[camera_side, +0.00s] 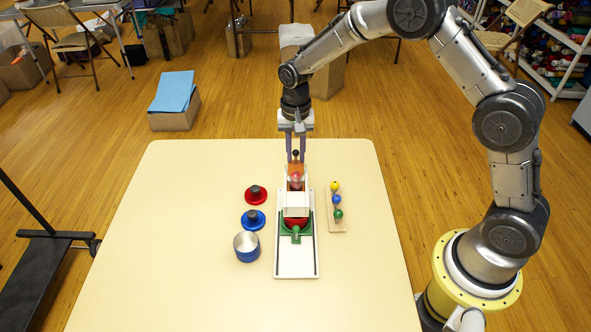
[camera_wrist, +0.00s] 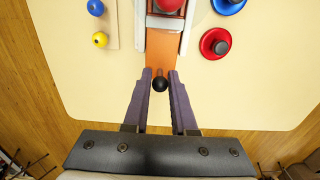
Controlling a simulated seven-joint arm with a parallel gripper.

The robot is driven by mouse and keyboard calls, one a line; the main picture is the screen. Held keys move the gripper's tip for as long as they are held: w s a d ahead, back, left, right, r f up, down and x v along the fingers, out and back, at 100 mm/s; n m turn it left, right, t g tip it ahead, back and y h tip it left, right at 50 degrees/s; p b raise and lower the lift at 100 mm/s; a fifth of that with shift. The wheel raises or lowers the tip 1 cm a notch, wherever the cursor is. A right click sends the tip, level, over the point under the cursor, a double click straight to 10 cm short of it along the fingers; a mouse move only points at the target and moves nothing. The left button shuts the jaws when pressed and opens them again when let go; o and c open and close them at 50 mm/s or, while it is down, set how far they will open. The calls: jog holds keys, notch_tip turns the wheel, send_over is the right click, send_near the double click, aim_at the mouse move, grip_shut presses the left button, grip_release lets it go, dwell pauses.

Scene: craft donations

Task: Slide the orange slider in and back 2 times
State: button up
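The orange slider (camera_side: 296,184) lies in a white track on the far part of a long white base (camera_side: 296,262). It also shows in the wrist view (camera_wrist: 163,52), running toward my gripper. A small black knob (camera_side: 296,153) stands at its far end. My gripper (camera_side: 296,160) points down, with one purple finger on each side of the knob. In the wrist view the knob (camera_wrist: 160,84) sits between the fingertips (camera_wrist: 160,72); whether they press on it is unclear. A red ball (camera_wrist: 168,5) is at the slider's near side. A white cover (camera_side: 296,203) hides part of the track.
A green piece with a red round part (camera_side: 296,224) is at the near end of the cover. Red (camera_side: 256,195) and blue (camera_side: 253,219) knobbed discs and a metal-topped blue cup (camera_side: 247,246) stand left. A beaded board (camera_side: 337,212) lies right. The table's front left is clear.

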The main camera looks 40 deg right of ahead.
aim_at(296, 164)
grip_shut()
jog(key=shift+s+a, duration=1.35)
jog(key=shift+s, duration=0.05)
jog(key=shift+s+a, duration=0.1)
dwell(0.3)
jog(key=shift+w+d, duration=1.45)
jog(key=shift+w, duration=0.05)
